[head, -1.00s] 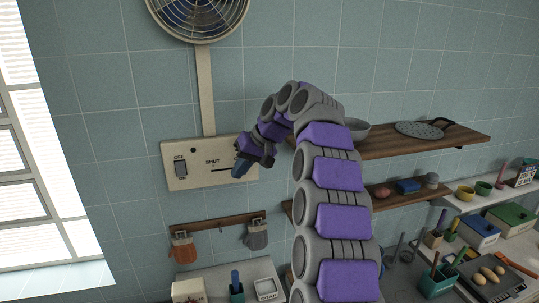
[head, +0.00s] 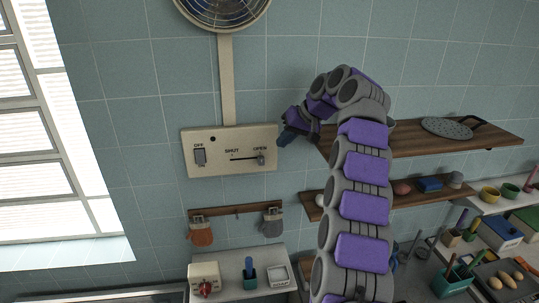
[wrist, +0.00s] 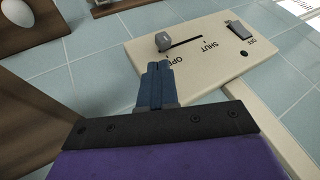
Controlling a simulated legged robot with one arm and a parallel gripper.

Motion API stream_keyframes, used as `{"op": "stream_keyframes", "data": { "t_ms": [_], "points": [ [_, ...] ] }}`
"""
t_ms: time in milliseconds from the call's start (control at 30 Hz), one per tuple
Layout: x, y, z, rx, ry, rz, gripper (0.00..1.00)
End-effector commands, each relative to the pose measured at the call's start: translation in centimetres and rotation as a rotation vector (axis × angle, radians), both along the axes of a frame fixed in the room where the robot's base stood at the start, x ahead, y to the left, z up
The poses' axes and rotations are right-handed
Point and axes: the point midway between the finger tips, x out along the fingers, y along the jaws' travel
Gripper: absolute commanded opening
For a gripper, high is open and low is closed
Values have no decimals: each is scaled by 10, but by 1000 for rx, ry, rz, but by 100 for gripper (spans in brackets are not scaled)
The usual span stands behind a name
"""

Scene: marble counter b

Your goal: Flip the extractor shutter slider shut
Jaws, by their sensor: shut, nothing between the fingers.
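The cream extractor panel (head: 228,170) is on the tiled wall, with a slot marked SHUT on the left and OPEN on the right. The grey shutter slider (head: 261,158) stands at the OPEN end. It also shows in the wrist view (wrist: 163,42), just beyond my fingertips. My gripper (head: 284,141) is shut and empty, at the panel's upper right edge, up and right of the slider. In the wrist view my blue fingers (wrist: 160,68) point toward the slider and look apart from it.
An OFF/ON rocker switch (head: 200,157) is at the panel's left. The round fan (head: 225,8) and its conduit (head: 227,85) are above. Hanging mitts (head: 201,232) are below. A wooden shelf (head: 400,145) is right, behind my arm.

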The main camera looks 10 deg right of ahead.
Motion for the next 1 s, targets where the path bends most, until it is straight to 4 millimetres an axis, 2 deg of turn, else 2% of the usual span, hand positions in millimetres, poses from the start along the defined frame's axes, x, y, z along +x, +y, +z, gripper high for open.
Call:
{"op": "stream_keyframes", "data": {
  "t_ms": [167,667,1000],
  "points": [
    [3,-4,-12,8,5,-1,0],
    [29,42,-67,-4,9,2,0],
    [36,40,-82,4,5,-1,0]
  ]
}}
